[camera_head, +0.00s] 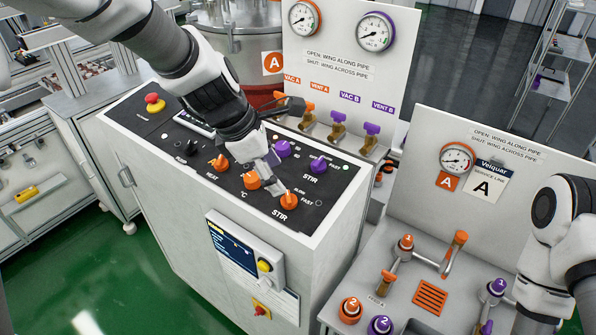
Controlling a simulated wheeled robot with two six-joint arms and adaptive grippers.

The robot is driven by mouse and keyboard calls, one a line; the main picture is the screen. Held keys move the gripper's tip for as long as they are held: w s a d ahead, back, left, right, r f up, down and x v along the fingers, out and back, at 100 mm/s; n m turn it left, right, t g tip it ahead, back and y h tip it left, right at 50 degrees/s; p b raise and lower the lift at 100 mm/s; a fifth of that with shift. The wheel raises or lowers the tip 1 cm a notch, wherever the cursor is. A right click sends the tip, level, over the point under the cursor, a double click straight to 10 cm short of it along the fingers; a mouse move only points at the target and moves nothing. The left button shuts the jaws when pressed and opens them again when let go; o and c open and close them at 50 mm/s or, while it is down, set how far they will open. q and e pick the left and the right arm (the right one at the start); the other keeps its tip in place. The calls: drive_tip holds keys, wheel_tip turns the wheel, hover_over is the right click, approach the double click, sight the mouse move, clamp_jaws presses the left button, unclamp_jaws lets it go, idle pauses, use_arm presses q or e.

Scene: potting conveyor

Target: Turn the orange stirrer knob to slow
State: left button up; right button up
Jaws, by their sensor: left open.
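The orange stirrer knob (289,201) is on the black top panel of the grey control cabinet, at its near right end. Labels SLOW and FAST are printed beside it and STIR below it. Its exact pointer direction is too small to tell. My left gripper (275,186) reaches down from the upper left, open, with its fingertips close to the upper left of this knob. I cannot tell whether they touch it. My right arm shows at the right edge, but its gripper is out of view.
Orange heat (220,162) and °C (252,181) knobs sit left of the stirrer knob, and purple knobs (319,166) behind it. A red emergency button (154,103) is at the panel's far left. Valves with wing handles (338,117) and a gauge board stand behind.

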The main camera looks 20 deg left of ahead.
sight(288, 196)
use_arm(q)
drive_tip(key=x, duration=0.3)
drive_tip(key=shift+w+a+f, duration=0.15)
drive_tip(key=shift+w+f, duration=0.15)
drive_tip(key=shift+w, duration=0.1)
drive_tip(key=f, duration=0.1)
drive_tip(key=d+f, duration=0.1)
drive_tip(key=f+b, duration=0.1)
drive_tip(key=shift+d+f, duration=0.2)
drive_tip(key=shift+d, duration=0.05)
drive_tip(key=shift+w+f, duration=0.2)
drive_tip(key=shift+w, duration=0.15)
drive_tip(key=shift+s+a+r, duration=0.1)
drive_tip(key=shift+s+r, duration=0.05)
drive_tip(key=shift+s, duration=0.15)
drive_tip(key=c, duration=1.2)
